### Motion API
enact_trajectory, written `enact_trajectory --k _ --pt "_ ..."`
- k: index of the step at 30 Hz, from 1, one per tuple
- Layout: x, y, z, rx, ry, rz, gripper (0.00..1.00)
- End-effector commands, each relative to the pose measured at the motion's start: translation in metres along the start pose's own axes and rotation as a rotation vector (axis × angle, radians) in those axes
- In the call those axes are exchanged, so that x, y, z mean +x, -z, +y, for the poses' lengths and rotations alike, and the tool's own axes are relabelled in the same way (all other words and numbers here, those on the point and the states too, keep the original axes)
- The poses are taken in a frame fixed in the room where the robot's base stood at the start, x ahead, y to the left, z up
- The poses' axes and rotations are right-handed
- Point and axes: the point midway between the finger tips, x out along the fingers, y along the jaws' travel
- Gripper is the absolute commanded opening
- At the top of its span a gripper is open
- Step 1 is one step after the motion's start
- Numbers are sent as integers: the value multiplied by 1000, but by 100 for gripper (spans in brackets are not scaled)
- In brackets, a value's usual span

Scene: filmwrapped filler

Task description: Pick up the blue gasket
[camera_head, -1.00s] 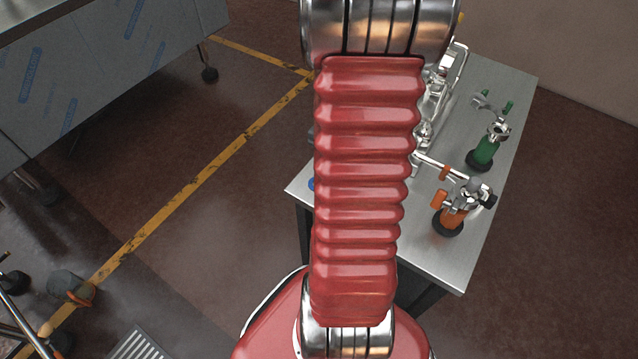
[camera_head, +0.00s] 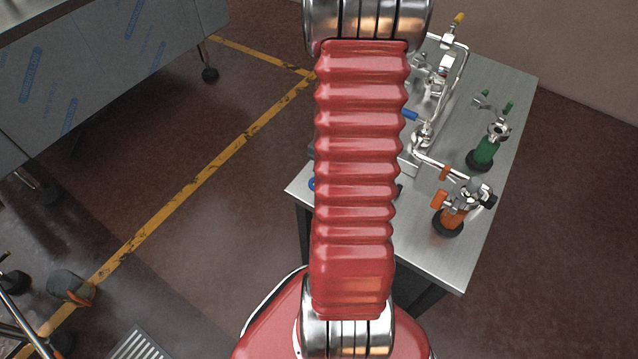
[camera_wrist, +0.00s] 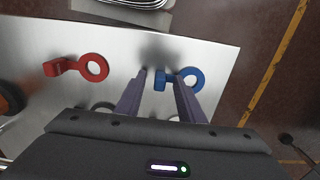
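The blue gasket (camera_wrist: 193,79) lies on the steel table near its right edge in the wrist view. It is a flat ring with a small blue block-like tab on its left. My gripper (camera_wrist: 161,78) is open, its two dark fingers pointing at the gasket. The tab shows between the fingertips, with a gap to the left finger; the right fingertip overlaps the part between tab and ring. I cannot tell the height of the fingers above it. In the head view only a sliver of the blue gasket (camera_head: 311,184) shows beside my red arm, which hides my gripper.
A similar red gasket (camera_wrist: 95,67) lies left on the table (camera_wrist: 215,47). In the head view, orange (camera_head: 452,215) and green (camera_head: 485,151) fittings stand on the table's right side, and metal pipework (camera_head: 455,75) runs along it. The floor left of the table is open.

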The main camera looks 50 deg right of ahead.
Motion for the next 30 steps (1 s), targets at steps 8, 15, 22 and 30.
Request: enact_trajectory --k 8,15,22,30 --pt "0 0 0 0 0 0 35" --pt "0 0 0 1 0 1 27" --pt "0 0 0 1 0 1 11" --pt "0 0 0 1 0 1 0"
